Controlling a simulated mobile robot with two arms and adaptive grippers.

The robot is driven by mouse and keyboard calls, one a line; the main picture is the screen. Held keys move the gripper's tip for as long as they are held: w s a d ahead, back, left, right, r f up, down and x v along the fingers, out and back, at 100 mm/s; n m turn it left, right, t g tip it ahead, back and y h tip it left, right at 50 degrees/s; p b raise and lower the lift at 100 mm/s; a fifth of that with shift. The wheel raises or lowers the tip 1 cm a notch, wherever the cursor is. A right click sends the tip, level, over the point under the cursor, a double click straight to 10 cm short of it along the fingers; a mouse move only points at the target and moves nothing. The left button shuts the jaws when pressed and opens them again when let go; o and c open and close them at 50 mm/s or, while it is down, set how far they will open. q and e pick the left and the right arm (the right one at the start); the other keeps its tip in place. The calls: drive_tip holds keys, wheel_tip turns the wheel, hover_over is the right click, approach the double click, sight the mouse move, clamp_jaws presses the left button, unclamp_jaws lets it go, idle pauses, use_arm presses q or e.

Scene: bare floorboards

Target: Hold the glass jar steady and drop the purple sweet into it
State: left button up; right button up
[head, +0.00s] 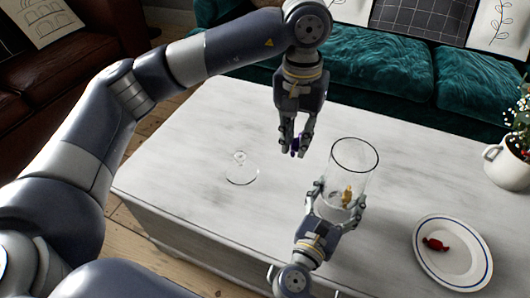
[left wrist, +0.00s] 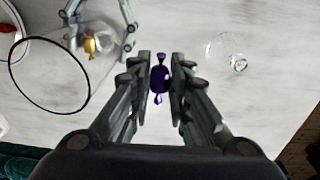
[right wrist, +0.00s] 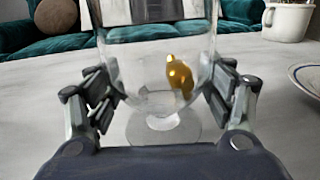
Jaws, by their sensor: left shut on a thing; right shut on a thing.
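The glass jar (head: 354,160) stands upright on the white table with a gold sweet (head: 347,196) inside. My right gripper (head: 338,195) is shut around the jar's lower part; the right wrist view shows its fingers on both sides of the jar (right wrist: 160,75). My left gripper (head: 295,148) is shut on the purple sweet (left wrist: 160,78) and holds it above the table, to the left of the jar's rim in the head view. In the left wrist view the jar's rim (left wrist: 88,72) is at the left, apart from the purple sweet.
A clear glass lid (head: 240,172) lies on the table to the left. A white plate with a blue ring (head: 470,268) holds a red sweet (head: 435,244) at the right. A white pot with flowers (head: 507,167) stands at the right edge. A teal sofa (head: 400,80) is behind the table.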

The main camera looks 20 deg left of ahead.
use_arm(q)
approach(350, 140)
drive_tip(key=s, duration=0.5)
wheel_tip(350, 140, down, 6)
drive_tip(key=shift+w+f, duration=0.1)
drive_tip(key=shift+w, duration=0.05)
drive_tip(key=o, duration=0.8)
drive_tip(key=shift+r, duration=0.2)
wheel_tip(350, 140, up, 12)
drive_tip(key=shift+f, duration=0.1)
